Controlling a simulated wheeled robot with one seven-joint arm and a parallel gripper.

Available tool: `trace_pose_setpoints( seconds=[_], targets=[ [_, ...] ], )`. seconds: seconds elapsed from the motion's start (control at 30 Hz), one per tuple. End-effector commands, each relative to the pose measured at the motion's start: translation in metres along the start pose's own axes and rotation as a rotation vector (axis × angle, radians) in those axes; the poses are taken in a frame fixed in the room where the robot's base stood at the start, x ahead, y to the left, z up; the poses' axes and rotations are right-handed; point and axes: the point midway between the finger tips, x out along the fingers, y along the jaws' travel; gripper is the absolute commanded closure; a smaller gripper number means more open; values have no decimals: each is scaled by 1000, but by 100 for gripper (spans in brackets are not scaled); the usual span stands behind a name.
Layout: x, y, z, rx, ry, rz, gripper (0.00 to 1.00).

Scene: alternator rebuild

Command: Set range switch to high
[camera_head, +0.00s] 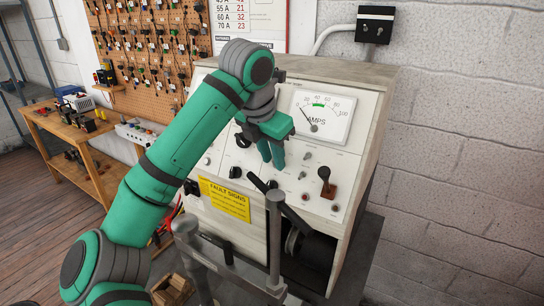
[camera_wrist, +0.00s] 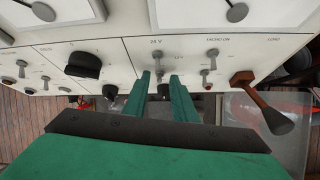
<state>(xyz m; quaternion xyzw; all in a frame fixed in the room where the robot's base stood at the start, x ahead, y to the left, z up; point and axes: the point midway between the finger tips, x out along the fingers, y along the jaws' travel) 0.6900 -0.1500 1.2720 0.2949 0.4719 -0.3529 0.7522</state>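The test bench panel (camera_head: 345,165) is pale, with meters, toggles and knobs. My gripper (camera_head: 271,160) is in front of its middle. In the wrist view my gripper (camera_wrist: 165,80) is open, its two green fingers apart and pointing at the panel. A large black knob (camera_wrist: 83,65) is to the left. I cannot read which control is the range switch, or its setting.
A toggle (camera_wrist: 212,55) lies right of the fingers. The amps meter (camera_head: 322,117) is above right. A yellow fault sign (camera_head: 224,198) and a metal frame post (camera_head: 275,235) are lower.

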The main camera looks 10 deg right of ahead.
Motion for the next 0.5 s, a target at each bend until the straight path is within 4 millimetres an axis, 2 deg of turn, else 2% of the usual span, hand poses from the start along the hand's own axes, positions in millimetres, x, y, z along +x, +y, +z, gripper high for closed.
trace_pose_setpoints(
  seconds=[0.1,0.2,0.5],
  targets=[
    [0,0,0,-1,0,0,78],
    [0,1,0,-1,0,0,100],
    [0,1,-1,-2,-10,3,100]
  ],
)
